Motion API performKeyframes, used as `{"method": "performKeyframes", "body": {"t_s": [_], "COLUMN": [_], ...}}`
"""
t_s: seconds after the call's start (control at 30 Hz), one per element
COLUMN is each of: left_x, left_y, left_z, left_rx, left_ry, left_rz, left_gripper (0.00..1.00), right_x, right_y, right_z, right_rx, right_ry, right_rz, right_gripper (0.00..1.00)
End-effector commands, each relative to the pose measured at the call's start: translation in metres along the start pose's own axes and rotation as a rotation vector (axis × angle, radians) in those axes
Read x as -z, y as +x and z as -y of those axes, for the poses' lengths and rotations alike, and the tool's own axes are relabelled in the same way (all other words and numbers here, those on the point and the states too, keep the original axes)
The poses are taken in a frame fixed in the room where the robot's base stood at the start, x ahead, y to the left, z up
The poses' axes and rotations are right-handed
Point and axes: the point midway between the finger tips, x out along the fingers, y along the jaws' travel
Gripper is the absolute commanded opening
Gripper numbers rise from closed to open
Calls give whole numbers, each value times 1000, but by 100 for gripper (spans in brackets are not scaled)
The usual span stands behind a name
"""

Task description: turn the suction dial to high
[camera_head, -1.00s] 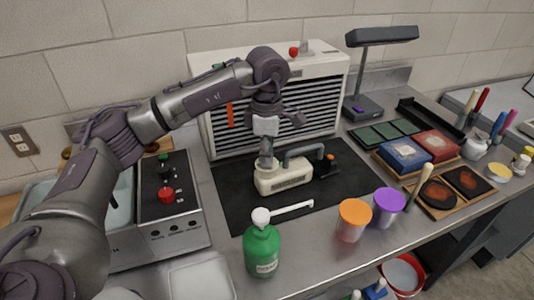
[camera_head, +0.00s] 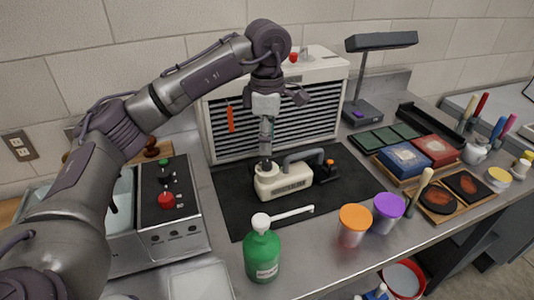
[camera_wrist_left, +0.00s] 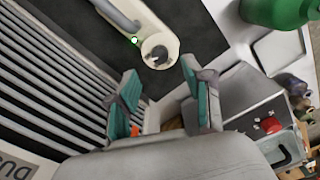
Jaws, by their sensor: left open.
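A cream suction unit (camera_head: 284,184) with a grey hose handle sits on the black mat (camera_head: 232,208). Its dial (camera_head: 265,166) is a dark knob on the unit's left end. In the left wrist view the dial (camera_wrist_left: 157,50) is a pale disc with a dark part, beside a small green light. I cannot read its setting. My left gripper (camera_head: 266,146) points down just above the dial, apart from it. In the left wrist view the gripper (camera_wrist_left: 160,78) has its teal-padded fingers open and empty, with the dial beyond the gap. My right gripper is out of view.
A slatted white unit (camera_head: 320,66) stands close behind. A green pump bottle (camera_head: 262,255) stands in front, its spout reaching over the mat. Orange-lidded (camera_head: 353,230) and purple-lidded (camera_head: 387,212) jars stand front right. A control box (camera_head: 170,225) with a red knob is at left.

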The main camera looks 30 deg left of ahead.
Motion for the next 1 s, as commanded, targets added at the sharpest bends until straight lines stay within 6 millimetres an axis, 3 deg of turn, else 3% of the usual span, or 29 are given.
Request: {"method": "performKeyframes", "body": {"t_s": [0.1, 0.3, 1.0], "left_x": [0, 0, 0], "left_y": [-28, -53, -63], "left_z": [-1, 0, 0], "left_rx": [-4, -3, 0], "left_ry": [-1, -1, 0], "left_rz": [1, 0, -1], "left_gripper": [51, 51, 51], "right_x": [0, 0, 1], "right_y": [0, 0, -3], "right_z": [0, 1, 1], "right_rx": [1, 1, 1], "right_ry": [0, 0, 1], "right_rz": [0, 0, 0], "right_gripper": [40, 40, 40]}}
